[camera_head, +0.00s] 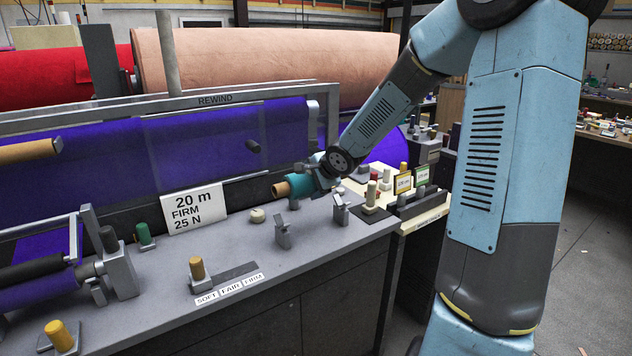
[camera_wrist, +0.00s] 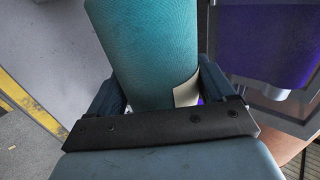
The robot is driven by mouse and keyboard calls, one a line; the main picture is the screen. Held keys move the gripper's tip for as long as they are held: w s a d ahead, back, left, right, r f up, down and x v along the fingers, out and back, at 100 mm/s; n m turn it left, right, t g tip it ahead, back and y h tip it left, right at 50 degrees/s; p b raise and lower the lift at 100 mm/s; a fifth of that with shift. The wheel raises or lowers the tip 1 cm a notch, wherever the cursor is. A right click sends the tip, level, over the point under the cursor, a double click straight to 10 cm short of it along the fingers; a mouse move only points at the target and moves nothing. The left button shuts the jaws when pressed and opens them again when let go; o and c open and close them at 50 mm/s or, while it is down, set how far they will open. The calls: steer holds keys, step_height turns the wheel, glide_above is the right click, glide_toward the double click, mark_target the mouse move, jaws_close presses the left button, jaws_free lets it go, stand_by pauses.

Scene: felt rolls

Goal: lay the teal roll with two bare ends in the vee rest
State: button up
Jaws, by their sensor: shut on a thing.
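The teal roll (camera_head: 303,184) is in my gripper (camera_head: 324,173), held above the grey bench in the head view. Its left end shows a bare tan core; its other end is hidden by the gripper. In the wrist view the teal roll (camera_wrist: 150,45) lies between the two fingers of my gripper (camera_wrist: 160,88), which is shut on it. Two small grey notched uprights, which look like the vee rest (camera_head: 283,234), stand on the bench below and in front of the roll. The roll is apart from them.
A round cream knob (camera_head: 257,215) and a strip with an orange-topped peg (camera_head: 197,268) sit nearby. Purple felt (camera_head: 220,140) runs behind under the rewind frame. A tray with blocks (camera_head: 423,203) stands at right.

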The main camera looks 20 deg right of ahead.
steer(key=shift+s+r, duration=0.1)
steer(key=shift+s+f, duration=0.1)
steer(key=shift+f, duration=0.1)
steer(key=shift+d+f, duration=0.1)
steer(key=shift+f, duration=0.55)
step_height(320, 180, down, 6)
stand_by(0.3)
steer(key=shift+f, duration=0.55)
stand_by(0.7)
steer(key=o, duration=1.2)
steer(key=shift+o, duration=0.2)
steer(key=shift+s+d, duration=0.1)
steer(key=shift+d, duration=0.05)
